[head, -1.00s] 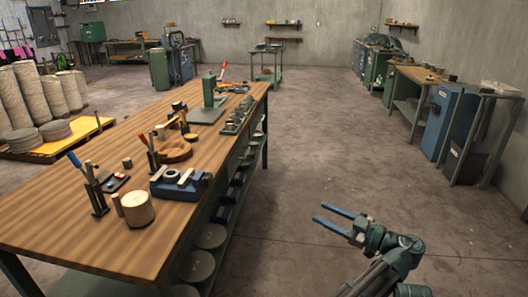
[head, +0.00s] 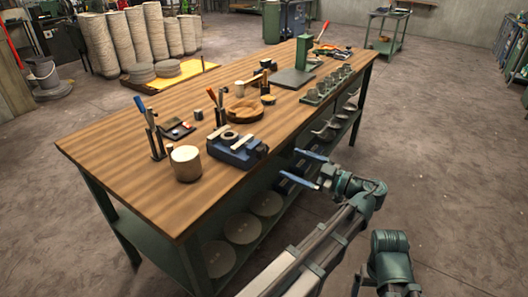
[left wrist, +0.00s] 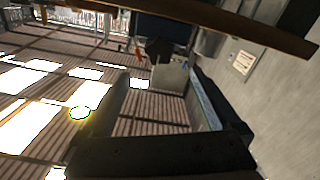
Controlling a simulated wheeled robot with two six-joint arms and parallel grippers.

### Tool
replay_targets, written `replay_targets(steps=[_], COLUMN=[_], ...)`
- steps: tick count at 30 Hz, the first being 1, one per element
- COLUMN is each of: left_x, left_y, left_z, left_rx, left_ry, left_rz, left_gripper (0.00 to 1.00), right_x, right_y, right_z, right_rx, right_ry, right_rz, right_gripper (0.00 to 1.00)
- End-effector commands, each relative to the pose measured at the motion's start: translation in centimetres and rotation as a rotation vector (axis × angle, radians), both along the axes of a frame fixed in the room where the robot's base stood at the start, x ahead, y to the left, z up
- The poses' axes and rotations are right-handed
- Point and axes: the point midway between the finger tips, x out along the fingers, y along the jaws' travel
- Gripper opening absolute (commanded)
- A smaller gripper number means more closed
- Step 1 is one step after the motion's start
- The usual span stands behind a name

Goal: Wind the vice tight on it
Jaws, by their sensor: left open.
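A blue vice (head: 247,157) with pale jaws sits near the front edge of the wooden bench. A small round piece (head: 229,134) shows at its jaws; I cannot tell how firmly it is held. My left gripper (head: 303,168) is open and empty, with two blue fingers apart, just off the bench's front side and right of the vice. Its dark fingers also frame the left wrist view (left wrist: 155,98), with nothing between them; the vice does not show there. Part of my right arm shows at the lower right of the head view, its fingers not clear.
The bench (head: 130,160) carries a pale cylinder (head: 186,164), a wooden round dish (head: 244,110), upright tools and a row of small cups (head: 327,88). A lower shelf holds round discs (head: 242,227). Floor to the right is clear.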

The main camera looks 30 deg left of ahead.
Motion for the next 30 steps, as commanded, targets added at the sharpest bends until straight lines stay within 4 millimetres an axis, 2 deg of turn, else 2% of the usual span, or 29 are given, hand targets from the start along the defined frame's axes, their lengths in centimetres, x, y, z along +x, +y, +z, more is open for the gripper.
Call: replay_targets(steps=[1, 6, 15, 21, 30], left_x=[-0.1, 0.2, 0.7, 0.8, 0.8], left_y=[1.3, 4.8, 9.1, 10.3, 10.4], left_z=[0.0, 0.0, 0.0, 0.0, 0.0], left_rx=[0.000, 0.000, 0.000, 0.000, 0.000], left_ry=[0.000, 0.000, 0.000, 0.000, 0.000], left_rz=[0.004, 0.004, 0.002, 0.001, 0.000], left_gripper=[0.96, 0.96, 0.96, 0.96, 0.96], right_x=[0.0, 0.0, 0.0, 0.0, 0.0], right_y=[0.0, 0.0, 0.0, 0.0, 0.0], right_z=[0.0, 0.0, 0.0, 0.0, 0.0], right_rx=[0.000, 0.000, 0.000, 0.000, 0.000], right_ry=[0.000, 0.000, 0.000, 0.000, 0.000], right_rz=[0.000, 0.000, 0.000, 0.000, 0.000], right_gripper=[0.96, 0.96, 0.96, 0.96, 0.96])
